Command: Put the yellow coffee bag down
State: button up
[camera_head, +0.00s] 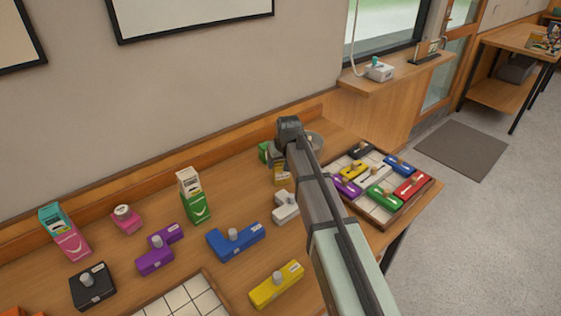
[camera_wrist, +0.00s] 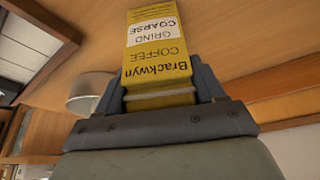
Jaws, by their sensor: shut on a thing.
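The yellow coffee bag (camera_wrist: 158,45) fills the middle of the wrist view, with "Brackwyn COFFEE" and "COARSE GRIND" reading upside down. My gripper (camera_wrist: 160,88) is shut on it, one finger at each side. My arm hides part of this area. I cannot tell whether the bag touches the table.
A tiled tray (camera_head: 411,209) with several coloured blocks lies right of my arm. Blue (camera_head: 235,241) and yellow (camera_head: 276,284) blocks and a green-white carton (camera_head: 193,196) are left.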

jog(key=o, duration=1.2)
jog(key=shift+f, duration=0.1)
jog(key=v, duration=1.2)
